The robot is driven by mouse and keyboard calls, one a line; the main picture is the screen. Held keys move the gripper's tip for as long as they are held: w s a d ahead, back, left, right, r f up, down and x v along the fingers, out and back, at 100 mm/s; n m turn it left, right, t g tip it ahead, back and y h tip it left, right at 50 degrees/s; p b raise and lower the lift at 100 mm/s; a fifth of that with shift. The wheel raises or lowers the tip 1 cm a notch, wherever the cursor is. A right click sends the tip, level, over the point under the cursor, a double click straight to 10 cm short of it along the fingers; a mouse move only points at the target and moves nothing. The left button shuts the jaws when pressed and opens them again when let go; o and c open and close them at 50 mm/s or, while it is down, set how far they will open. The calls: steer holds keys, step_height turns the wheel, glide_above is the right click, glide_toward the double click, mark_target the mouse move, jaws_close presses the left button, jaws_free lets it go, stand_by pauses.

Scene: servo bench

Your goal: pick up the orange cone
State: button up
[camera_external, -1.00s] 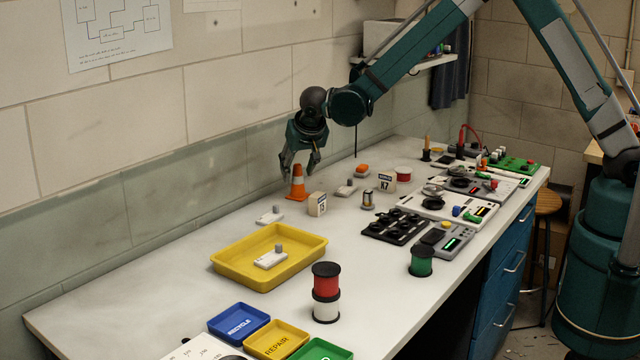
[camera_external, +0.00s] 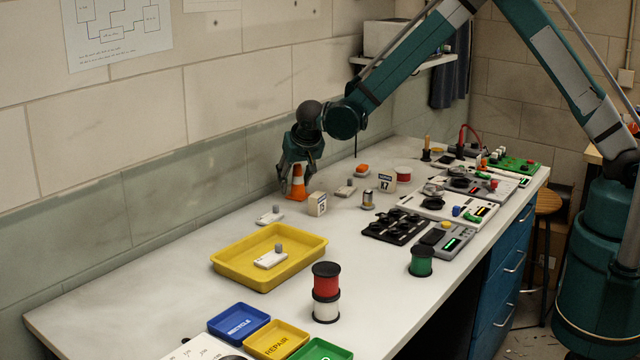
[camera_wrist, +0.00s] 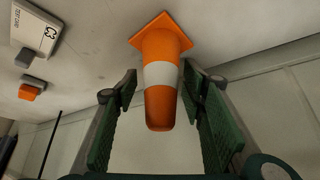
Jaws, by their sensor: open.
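The orange cone (camera_external: 298,186) with a white band stands upright on the bench close to the back wall. In the wrist view the cone (camera_wrist: 161,108) lies between my two green finger pads, its tip toward the palm and its square base beyond the fingertips. My gripper (camera_external: 297,184) is open around the cone. In the wrist view my gripper (camera_wrist: 160,92) shows a gap between the cone and the left pad; the right pad is nearer to it.
A small grey-white device (camera_external: 270,216) lies in front, and a yellow tray (camera_external: 228,268) is nearer the camera. The back wall (camera_external: 240,190) is close behind.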

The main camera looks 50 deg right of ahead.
stand_by(0.4)
steer(key=c, duration=1.1)
steer(key=shift+r, duration=0.1)
steer(key=shift+c, duration=0.4)
steer(key=shift+s+r, duration=0.2)
steer(key=shift+r, duration=0.1)
jaws_close()
step_height(320, 180, up, 6)
steer(key=s, duration=1.9)
steer(key=shift+s+p, duration=0.3)
steer(key=shift+p, duration=0.05)
steer(key=shift+r, duration=0.1)
